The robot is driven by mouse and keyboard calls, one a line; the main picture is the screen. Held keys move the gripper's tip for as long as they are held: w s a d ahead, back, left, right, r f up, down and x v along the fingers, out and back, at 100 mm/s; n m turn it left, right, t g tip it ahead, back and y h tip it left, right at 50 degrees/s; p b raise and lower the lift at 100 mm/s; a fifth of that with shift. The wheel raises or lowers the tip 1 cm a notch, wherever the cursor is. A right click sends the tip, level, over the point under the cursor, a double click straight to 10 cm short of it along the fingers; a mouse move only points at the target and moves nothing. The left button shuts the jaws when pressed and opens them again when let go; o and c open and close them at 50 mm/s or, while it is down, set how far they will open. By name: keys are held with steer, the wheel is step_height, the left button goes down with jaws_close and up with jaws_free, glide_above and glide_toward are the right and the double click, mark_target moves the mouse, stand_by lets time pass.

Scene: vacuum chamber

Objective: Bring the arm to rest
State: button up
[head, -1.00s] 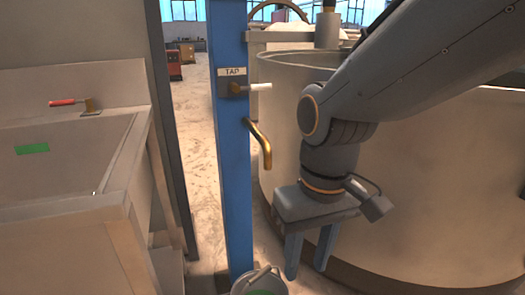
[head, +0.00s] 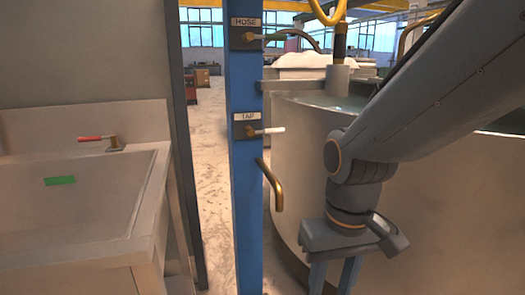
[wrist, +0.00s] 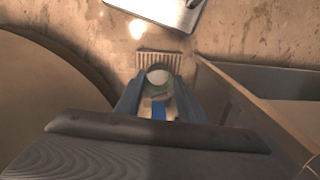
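My gripper (head: 334,276) hangs downward in front of the large round vat (head: 308,150) in the head view, its fingertips cut off by the bottom edge. In the wrist view its two fingers (wrist: 158,98) are spread apart, with nothing seen held between them. A bucket (wrist: 158,76) with a pale content shows between and beyond the fingers, apparently lower down on a floor grate (wrist: 159,58). The bucket is out of the head view now.
A blue post (head: 245,190) carries the TAP valve (head: 265,131), the HOSE valve (head: 262,37) and a brass spout (head: 272,187), left of my arm. A sink (head: 90,205) with a red-handled lever stands at left. Floor shows between sink and post.

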steer(key=d+r+m+p, duration=0.2)
steer(key=d+r+p, duration=0.5)
steer(key=p, duration=0.6)
steer(key=shift+s+d+r+p, duration=0.25)
steer(key=shift+s+r+p, duration=0.1)
steer(key=shift+r, duration=0.3)
